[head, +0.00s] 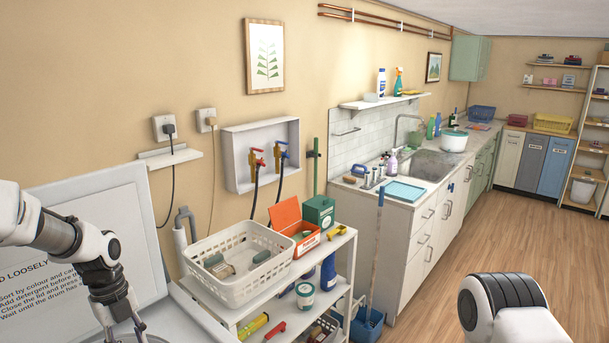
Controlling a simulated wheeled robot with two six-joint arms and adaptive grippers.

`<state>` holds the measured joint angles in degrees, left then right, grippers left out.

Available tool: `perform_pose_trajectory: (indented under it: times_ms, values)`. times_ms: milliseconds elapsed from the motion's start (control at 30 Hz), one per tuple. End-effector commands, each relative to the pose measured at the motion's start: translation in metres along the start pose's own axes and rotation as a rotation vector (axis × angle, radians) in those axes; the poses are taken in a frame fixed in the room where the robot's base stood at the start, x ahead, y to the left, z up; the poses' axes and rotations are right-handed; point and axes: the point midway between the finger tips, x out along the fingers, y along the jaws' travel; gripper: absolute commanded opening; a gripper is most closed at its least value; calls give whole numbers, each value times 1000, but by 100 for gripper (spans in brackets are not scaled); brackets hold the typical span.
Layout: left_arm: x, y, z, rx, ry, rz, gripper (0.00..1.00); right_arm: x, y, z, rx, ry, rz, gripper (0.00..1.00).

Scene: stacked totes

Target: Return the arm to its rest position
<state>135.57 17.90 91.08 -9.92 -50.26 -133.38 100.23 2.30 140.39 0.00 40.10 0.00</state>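My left arm (62,240) comes in from the left edge, in front of a white panel with printed instructions. Its end bends downward into a dark part (108,283) near the bottom edge, left of the white shelf cart. No clear pair of fingertips shows there, so I cannot tell whether the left gripper is open or holds anything. My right arm (505,310) shows only as a white and black link at the lower right, over the wood floor. Its gripper is out of the picture.
A white cart (345,238) holds a white basket (238,290), an open orange box (287,216) and a green box (319,211). A mop and blue bucket (367,328) stand beside it. The sink counter (398,216) runs along the wall. The floor (440,290) at right is clear.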

Motion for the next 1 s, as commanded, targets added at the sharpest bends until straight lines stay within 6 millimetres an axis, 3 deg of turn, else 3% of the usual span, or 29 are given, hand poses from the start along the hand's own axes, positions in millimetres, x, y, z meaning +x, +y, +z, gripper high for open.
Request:
perform_pose_trajectory:
  times_ms: [267, 567, 700, 800, 1000]
  values:
    - [67, 2, -21, -284, -8, 0, 39, 0, 0, -1, -1, 2, 0, 40]
    - [172, 26, -70, -824, -25, -19, 39, 0, 0, 0, 0, 1, 0, 40]
    - [229, 60, -112, -1211, -37, -33, 39, 0, 0, 0, 0, 1, 0, 40]
    - [260, 90, -144, -1513, -49, -55, 39, 0, 0, 0, 0, 1, 0, 40]
    - [288, 144, -195, -2004, -66, -110, 39, 0, 0, 0, 0, 1, 0, 40]
